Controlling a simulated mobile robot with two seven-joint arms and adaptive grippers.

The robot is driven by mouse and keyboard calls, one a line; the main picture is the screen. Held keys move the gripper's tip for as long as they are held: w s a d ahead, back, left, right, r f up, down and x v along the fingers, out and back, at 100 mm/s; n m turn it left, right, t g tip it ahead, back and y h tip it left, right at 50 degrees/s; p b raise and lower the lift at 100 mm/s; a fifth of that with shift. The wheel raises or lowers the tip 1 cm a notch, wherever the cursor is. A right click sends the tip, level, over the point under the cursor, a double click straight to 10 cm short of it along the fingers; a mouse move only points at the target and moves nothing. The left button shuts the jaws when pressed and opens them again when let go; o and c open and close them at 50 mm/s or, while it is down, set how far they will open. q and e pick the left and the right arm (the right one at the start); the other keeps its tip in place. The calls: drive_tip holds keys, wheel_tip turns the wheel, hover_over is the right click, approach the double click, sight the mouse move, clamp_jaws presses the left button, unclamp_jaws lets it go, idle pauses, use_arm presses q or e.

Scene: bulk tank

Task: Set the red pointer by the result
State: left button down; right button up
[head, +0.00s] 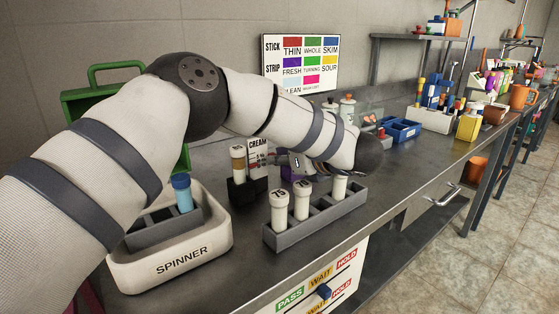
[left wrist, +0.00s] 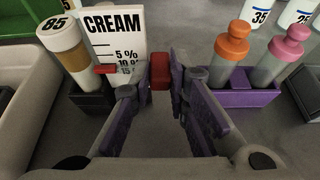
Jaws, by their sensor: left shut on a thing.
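The white CREAM card (left wrist: 113,35) stands beside a vial marked 85 (left wrist: 65,45) with a tan band in its lower part. It also shows in the head view (head: 258,150). The red pointer has a thin bar (left wrist: 105,69) low on the scale, near the 10 % and 15 % lines; I cannot read its exact level. Its red block (left wrist: 160,72) sits at the fingertips of my left gripper (left wrist: 163,84), which is shut on it. In the head view the left gripper (head: 296,162) is partly hidden by my wrist. My right gripper is not in view.
A grey rack (head: 318,220) with several white-capped vials stands in front. The white SPINNER (head: 170,265), with a blue-capped tube (head: 182,192), is at left. A purple rack (left wrist: 235,92) with orange and pink stoppered tubes is close by. A PASS/WAIT/HOLD panel (head: 318,280) hangs below the bench edge.

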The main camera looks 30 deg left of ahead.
use_arm(q)
drive_tip(key=shift+r, duration=0.1)
drive_tip(key=c, duration=1.5)
unclamp_jaws()
drive_tip(key=v, duration=1.2)
